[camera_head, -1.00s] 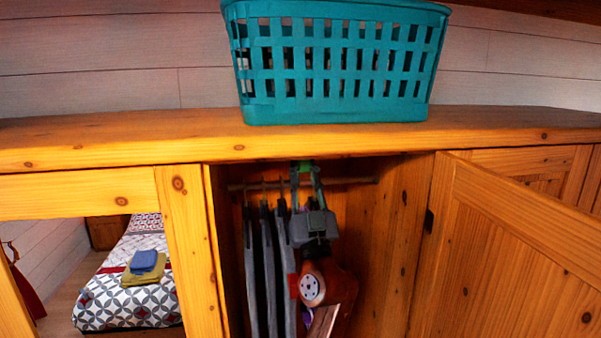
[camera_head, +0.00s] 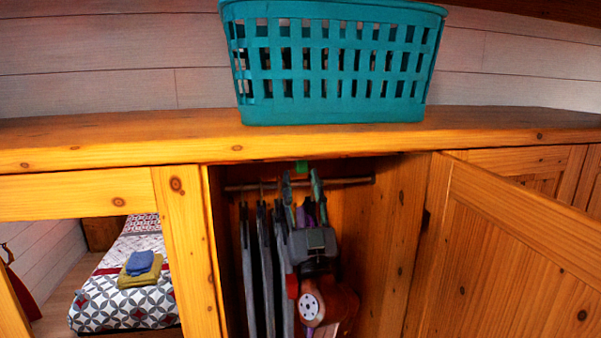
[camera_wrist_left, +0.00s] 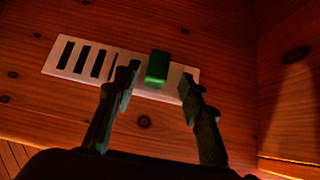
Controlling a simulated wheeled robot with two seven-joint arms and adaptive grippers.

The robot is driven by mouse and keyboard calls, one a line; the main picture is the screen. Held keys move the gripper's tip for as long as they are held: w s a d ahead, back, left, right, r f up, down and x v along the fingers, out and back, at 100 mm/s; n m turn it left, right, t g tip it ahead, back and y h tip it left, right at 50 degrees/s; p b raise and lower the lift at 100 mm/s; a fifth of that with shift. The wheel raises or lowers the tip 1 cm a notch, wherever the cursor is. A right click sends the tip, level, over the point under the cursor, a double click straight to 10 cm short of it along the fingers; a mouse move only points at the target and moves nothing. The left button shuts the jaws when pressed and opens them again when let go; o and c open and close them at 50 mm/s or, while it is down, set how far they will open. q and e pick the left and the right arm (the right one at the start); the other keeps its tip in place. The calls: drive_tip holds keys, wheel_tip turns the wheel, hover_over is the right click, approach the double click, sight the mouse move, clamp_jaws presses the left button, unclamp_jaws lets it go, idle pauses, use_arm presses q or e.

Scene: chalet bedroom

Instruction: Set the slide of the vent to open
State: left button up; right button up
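The vent (camera_wrist_left: 67,73) is a pale plate on the wood inside the wardrobe, with several dark slots showing at its left. Its green slide knob (camera_wrist_left: 157,68) stands right of the plate's middle; the knob also shows under the wardrobe top in the head view (camera_head: 302,167). My left gripper (camera_head: 302,178) points up just below the knob in the head view, open and empty. In the wrist view its fingertips (camera_wrist_left: 160,76) lie on either side of the knob with gaps at both sides. They hide part of the plate. My right gripper is not in view.
Grey hangers (camera_head: 265,265) hang on a rail (camera_head: 355,181) close left of my arm. An open wooden door (camera_head: 510,255) stands at the right. A teal basket (camera_head: 330,65) sits on top of the wardrobe (camera_head: 120,140). A mirror (camera_head: 105,270) is at left.

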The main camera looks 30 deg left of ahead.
use_arm(q)
drive_tip(key=v, duration=0.8)
drive_tip(key=shift+s+d+f, duration=0.15)
drive_tip(key=shift+s+f, duration=0.05)
drive_tip(key=shift+f, duration=0.05)
